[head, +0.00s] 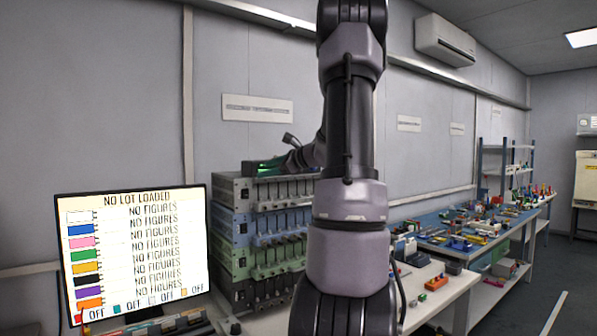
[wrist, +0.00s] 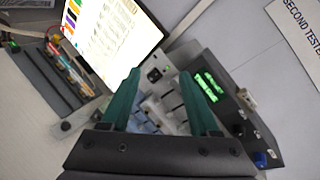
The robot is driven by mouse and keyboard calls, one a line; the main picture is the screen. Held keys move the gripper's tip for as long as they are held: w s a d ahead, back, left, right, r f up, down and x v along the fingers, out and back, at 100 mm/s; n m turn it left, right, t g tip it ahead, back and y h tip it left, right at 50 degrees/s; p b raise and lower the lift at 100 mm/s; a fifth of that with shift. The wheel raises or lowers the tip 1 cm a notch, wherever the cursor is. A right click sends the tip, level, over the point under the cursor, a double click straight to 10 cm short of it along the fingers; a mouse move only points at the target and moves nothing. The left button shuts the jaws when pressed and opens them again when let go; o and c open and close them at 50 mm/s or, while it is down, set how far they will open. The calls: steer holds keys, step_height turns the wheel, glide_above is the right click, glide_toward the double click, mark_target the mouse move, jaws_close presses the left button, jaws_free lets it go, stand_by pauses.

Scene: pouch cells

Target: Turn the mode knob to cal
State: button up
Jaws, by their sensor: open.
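My gripper (wrist: 160,74) is open in the wrist view, its two green fingers apart with nothing between them. In the head view my gripper (head: 272,164) is partly hidden by my arm, over the top of the stacked testers (head: 232,229). In the wrist view a dark tester box (wrist: 228,104) with a lit green display (wrist: 210,86) lies right of the fingers. A dark round part (wrist: 238,130) and a blue part (wrist: 261,159) sit on its face. I cannot tell which is the mode knob, and no cal marking is readable.
A monitor (head: 135,250) reading "NO LOT LOADED" stands left of the stack; it also shows in the wrist view (wrist: 112,32). A tray of coloured cells (wrist: 70,72) lies beside it. A blue bench (head: 455,232) with many small items is at the right.

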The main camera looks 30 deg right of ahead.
steer(key=w+d+f+m+t+h, duration=0.15)
steer(key=d+m+t+h, duration=0.55)
steer(key=d, duration=1.3)
steer(key=w+m+g+y, duration=0.1)
steer(key=w+g, duration=0.1)
steer(key=w, duration=0.8)
steer(key=shift+w+a+f+m+g, duration=0.15)
steer(key=shift+a+f+m+g, duration=0.05)
steer(key=shift+m+g, duration=0.2)
jaws_close()
